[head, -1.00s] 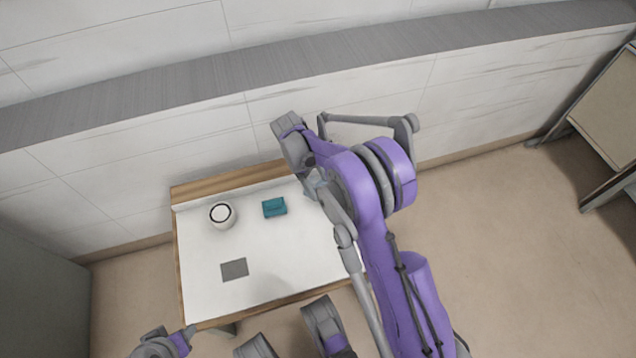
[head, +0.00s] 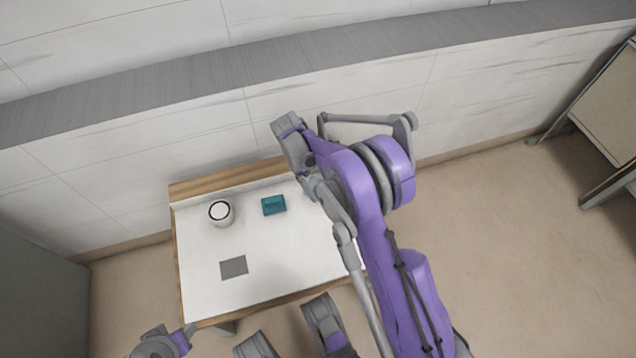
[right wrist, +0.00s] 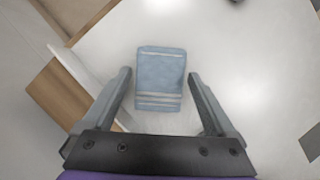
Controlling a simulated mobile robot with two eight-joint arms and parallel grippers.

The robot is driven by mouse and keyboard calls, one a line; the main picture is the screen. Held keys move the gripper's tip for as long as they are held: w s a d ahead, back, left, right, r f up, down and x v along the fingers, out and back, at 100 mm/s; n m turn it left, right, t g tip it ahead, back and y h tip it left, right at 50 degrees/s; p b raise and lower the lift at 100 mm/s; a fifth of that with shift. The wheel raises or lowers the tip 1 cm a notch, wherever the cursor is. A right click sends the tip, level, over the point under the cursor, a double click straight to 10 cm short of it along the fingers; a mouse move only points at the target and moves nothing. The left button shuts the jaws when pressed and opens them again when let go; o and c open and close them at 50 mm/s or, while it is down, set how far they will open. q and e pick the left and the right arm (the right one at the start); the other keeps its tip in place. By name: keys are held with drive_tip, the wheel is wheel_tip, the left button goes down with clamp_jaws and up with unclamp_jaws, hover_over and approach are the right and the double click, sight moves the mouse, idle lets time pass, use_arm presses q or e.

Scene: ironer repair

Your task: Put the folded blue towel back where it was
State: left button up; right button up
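The folded blue towel (right wrist: 160,75), light blue with white stripes, lies on the white table top in the right wrist view. My right gripper (right wrist: 160,80) is open, with one finger on each side of the towel and a visible gap to each. I cannot tell how high the fingers are above the table. In the head view my right arm covers that part of the table, so the towel is hidden there. What looks like the end of my left arm (head: 188,334) is at the table's front left edge; its fingers are not clear.
The white table (head: 205,295) has a wooden back rail (head: 225,179). A white round cup-like container (head: 221,213) and a teal block-like thing (head: 273,205) stand towards the back. A flat grey square (head: 234,267) lies nearer the front. The table's middle is clear.

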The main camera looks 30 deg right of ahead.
drive_tip(key=shift+o, duration=0.2)
drive_tip(key=p+v, duration=0.2)
drive_tip(key=v, duration=0.9)
drive_tip(key=shift+p, duration=0.35)
drive_tip(key=shift+s, duration=0.1)
